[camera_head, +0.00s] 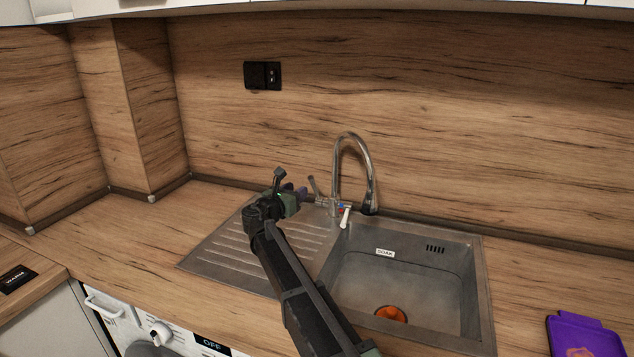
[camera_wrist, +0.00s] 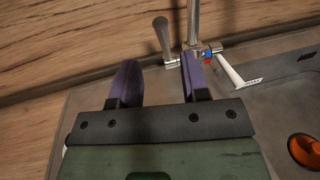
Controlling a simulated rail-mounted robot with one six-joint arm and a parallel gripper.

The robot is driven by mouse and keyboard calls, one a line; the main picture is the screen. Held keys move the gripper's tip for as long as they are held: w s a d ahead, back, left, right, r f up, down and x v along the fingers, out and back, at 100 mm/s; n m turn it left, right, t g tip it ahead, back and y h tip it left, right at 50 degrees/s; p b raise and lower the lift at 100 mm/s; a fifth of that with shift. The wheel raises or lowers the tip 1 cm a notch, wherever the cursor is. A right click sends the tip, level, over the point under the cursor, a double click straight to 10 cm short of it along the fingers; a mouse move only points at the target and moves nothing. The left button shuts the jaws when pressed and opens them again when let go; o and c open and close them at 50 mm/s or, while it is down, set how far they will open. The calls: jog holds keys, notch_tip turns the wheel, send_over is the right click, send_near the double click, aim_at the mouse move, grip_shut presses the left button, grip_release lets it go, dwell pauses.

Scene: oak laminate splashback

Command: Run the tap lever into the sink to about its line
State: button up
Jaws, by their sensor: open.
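The chrome tap (camera_head: 350,165) stands at the back of the steel sink unit with its tall curved spout. A grey metal lever (camera_head: 312,188) rises from its left side, tilted; it also shows in the wrist view (camera_wrist: 163,38). A white lever (camera_head: 345,217) sticks out at the tap's front right, near red and blue marks; it also shows in the wrist view (camera_wrist: 232,75). My gripper (camera_wrist: 158,72) is open and empty, its purple fingers just in front of the tap. The sink basin (camera_head: 350,290) has a "SOAK" label (camera_head: 385,253) on its back wall.
An orange drain plug (camera_head: 390,314) lies in the basin. The ribbed drainboard (camera_head: 222,245) is under my arm. A purple item (camera_head: 585,335) lies at the right on the counter. A black "WARM" label (camera_head: 15,279) is at far left. The wooden splashback (camera_head: 480,120) stands behind the tap.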

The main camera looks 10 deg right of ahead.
jog(key=x, duration=1)
jog(key=shift+w+d, duration=0.2)
jog(key=shift+d, duration=0.15)
grip_shut()
